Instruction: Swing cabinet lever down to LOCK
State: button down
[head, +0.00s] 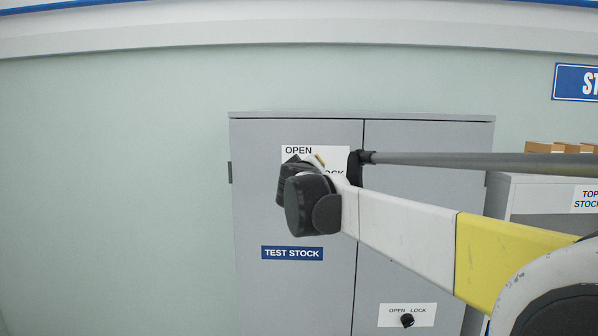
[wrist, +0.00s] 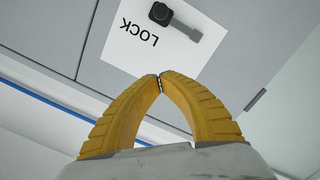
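The lever (wrist: 190,30) shows in the wrist view as a dark hub with a short grey bar pointing toward the picture's lower right. It sits on a white plate (wrist: 125,50) with LOCK printed on it, seen upside down. My gripper (wrist: 159,80) has its yellow fingertips touching, with nothing between them, below the lever bar in the picture. Whether it touches the plate I cannot tell. In the head view the plate (head: 298,150) is on the grey cabinet's (head: 410,220) left door, marked OPEN and LOCK. My wrist hides the lever there.
A blue TEST STOCK sign (head: 292,253) is below on the same door. A second plate with a black knob (head: 407,320), marked OPEN and LOCK, is low on the right door. A grey unit (head: 530,185) with brown boxes (head: 540,147) stands at right. Bare wall lies left.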

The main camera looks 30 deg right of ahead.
jog(key=v, duration=0.5)
jog(key=s+a+f+g+y+b, duration=0.2)
jog(key=s+a+f+b, duration=0.5)
jog(key=f, duration=1.5)
jog(key=s+a+f+g+y+b, duration=0.2)
jog(key=s+a+f+y+b, duration=0.3)
jog(key=s+f+b, duration=0.6)
jog(key=s+a+f+g+y+b, duration=0.2)
jog(key=s+a+f+b, duration=0.6)
jog(key=f+b, duration=0.9)
notch_tip(320, 180, down, 18)
jog(key=shift+s+a+g+y, duration=0.3)
jog(key=shift+s+a+y, duration=0.1)
jog(key=shift+a+y, duration=0.4)
jog(key=shift+a, duration=0.1)
